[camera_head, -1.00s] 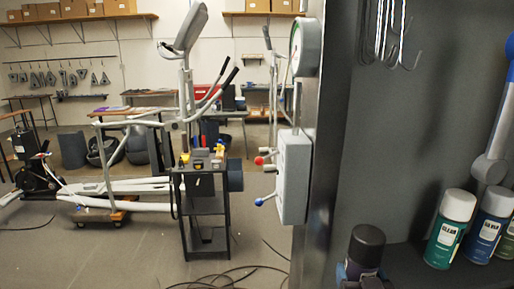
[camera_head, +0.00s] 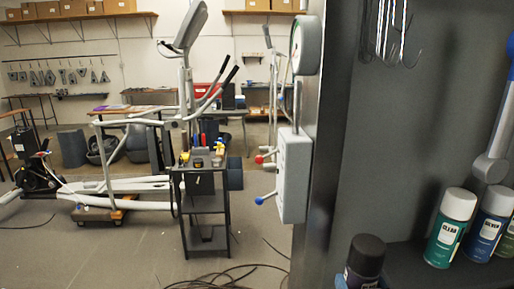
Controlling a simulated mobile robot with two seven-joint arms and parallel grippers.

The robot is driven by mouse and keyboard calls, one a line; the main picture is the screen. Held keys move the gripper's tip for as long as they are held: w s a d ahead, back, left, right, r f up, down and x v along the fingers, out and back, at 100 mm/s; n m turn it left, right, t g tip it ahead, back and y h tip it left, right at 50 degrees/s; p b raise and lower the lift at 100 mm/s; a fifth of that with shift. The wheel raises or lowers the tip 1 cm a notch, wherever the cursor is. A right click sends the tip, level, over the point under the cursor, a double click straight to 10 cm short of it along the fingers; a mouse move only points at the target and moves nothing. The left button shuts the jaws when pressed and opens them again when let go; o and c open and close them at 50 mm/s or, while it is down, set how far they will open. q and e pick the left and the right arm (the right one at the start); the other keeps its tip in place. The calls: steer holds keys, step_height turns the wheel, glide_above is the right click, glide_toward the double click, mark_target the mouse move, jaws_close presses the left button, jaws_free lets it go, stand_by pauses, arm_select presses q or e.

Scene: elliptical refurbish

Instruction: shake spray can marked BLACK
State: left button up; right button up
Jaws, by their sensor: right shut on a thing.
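A spray can with a black cap (camera_head: 366,254) is at the bottom edge of the head view, in front of the dark shelf. It stands roughly upright, and its lower part is cut off by the frame, so its label cannot be read. My right gripper (camera_head: 352,281) is shut on this can; only a small part of the gripper shows at the bottom edge. My left gripper is not in view.
A green can with a white cap (camera_head: 451,228), a blue can with a white cap (camera_head: 489,224) and another can (camera_head: 506,240) stand on the dark shelf (camera_head: 408,262) at right. Metal hooks (camera_head: 391,30) hang above. A small black cart (camera_head: 205,205) stands at left.

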step_height(320, 180, down, 2)
steer(key=shift+f, duration=0.1)
step_height(320, 180, up, 7)
steer(key=shift+r, duration=0.1)
step_height(320, 180, down, 7)
steer(key=shift+f, duration=0.1)
stand_by(0.8)
step_height(320, 180, up, 7)
steer(key=shift+r, duration=0.15)
steer(key=shift+f, duration=3.65)
steer(key=shift+r, duration=0.1)
